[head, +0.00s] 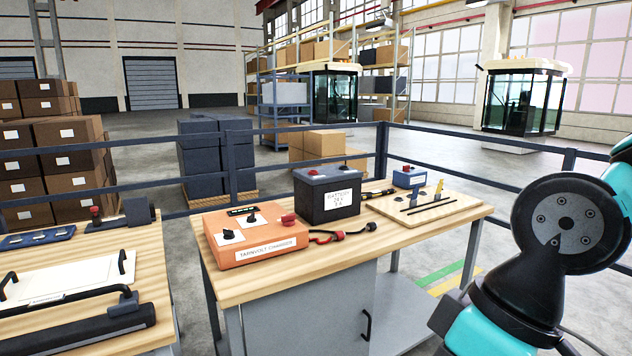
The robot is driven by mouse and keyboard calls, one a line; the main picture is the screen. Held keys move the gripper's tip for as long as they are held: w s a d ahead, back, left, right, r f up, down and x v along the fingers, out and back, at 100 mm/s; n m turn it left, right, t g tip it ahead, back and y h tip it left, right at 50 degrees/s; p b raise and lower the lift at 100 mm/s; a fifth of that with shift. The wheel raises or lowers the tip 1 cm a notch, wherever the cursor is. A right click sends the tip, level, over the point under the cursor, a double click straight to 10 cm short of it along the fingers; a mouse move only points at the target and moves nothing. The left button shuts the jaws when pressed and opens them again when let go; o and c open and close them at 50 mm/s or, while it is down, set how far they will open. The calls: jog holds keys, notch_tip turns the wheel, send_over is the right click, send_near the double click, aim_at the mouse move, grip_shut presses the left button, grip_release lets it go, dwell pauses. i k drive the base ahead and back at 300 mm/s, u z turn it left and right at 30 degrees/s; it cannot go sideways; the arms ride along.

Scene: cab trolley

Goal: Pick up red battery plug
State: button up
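A small red plug (338,236) lies on the wooden table top on a short dark cable at the right side of the orange charger (258,243). A similar black plug (371,227) lies just to its right. The dark battery box (327,204), with a white label and red and black tops, stands right behind the plugs. The charger has black knobs and a red button (288,219). My arm links show at the right edge, apart from the table. My gripper is not in view.
Another bench (140,310) with black handles stands at left. Dark railings run behind. Grey floor is open beyond the table's right end.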

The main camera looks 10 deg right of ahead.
aim_at(340, 234)
jog(key=z, duration=0.4)
jog(key=i, duration=1.35)
jog(key=u, duration=0.8)
jog(key=i, duration=0.4)
jog(key=u, duration=0.3)
